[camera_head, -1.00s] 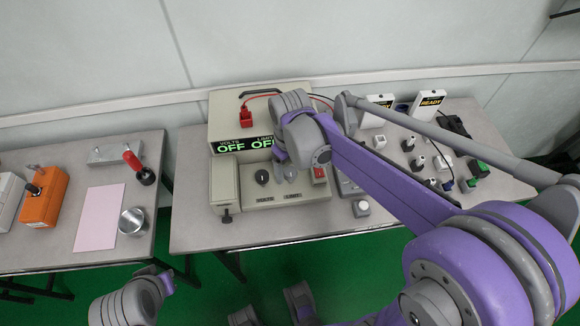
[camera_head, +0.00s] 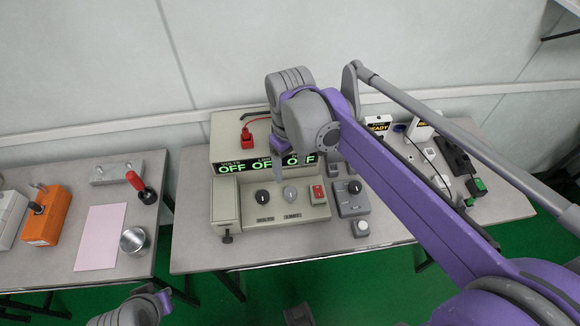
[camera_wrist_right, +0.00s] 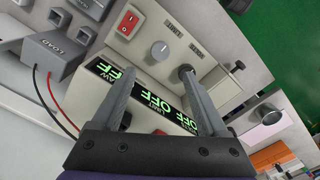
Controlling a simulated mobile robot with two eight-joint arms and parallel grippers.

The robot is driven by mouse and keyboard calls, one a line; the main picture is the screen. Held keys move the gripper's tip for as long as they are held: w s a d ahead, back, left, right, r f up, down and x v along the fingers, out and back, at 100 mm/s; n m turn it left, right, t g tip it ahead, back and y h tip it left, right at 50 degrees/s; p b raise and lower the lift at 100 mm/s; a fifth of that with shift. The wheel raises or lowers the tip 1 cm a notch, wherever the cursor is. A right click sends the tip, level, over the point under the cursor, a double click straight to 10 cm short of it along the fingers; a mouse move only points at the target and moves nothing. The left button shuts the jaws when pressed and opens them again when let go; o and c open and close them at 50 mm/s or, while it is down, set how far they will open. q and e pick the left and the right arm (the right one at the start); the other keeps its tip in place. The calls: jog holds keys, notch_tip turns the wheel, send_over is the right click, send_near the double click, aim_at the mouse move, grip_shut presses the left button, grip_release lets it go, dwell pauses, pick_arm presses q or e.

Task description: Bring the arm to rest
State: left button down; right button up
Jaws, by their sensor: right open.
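My right arm (camera_head: 400,190), purple and grey, reaches from the lower right across the right table. My right gripper (camera_head: 279,158) hangs in front of the beige tester's display, above its panel. In the right wrist view the gripper (camera_wrist_right: 157,80) shows two separated fingers with nothing between them. Behind them are the beige tester (camera_wrist_right: 140,48), its green OFF displays, a grey knob (camera_wrist_right: 159,50), a dark knob and a red switch (camera_wrist_right: 129,20). A part of my left arm shows at the bottom left of the head view; its gripper cannot be made out.
The beige tester (camera_head: 225,205) stands on the right table (camera_head: 190,240), with a grey box (camera_head: 350,205) beside it. Black and green parts lie at far right. The left table (camera_head: 110,280) holds an orange box (camera_head: 47,218), a pink sheet (camera_head: 101,238) and a metal cylinder (camera_head: 133,240).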

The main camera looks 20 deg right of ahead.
jog(key=shift+s, duration=0.1)
dwell(0.3)
jog(key=s+f+m+t+p, duration=0.2)
jog(key=s+t+p, duration=0.3)
jog(key=s, duration=0.6)
jog(key=shift+s+a+f+m+p, duration=0.35)
jog(key=shift+m+p, duration=0.2)
jog(key=shift+m, duration=0.35)
jog(key=shift+d+r, duration=0.1)
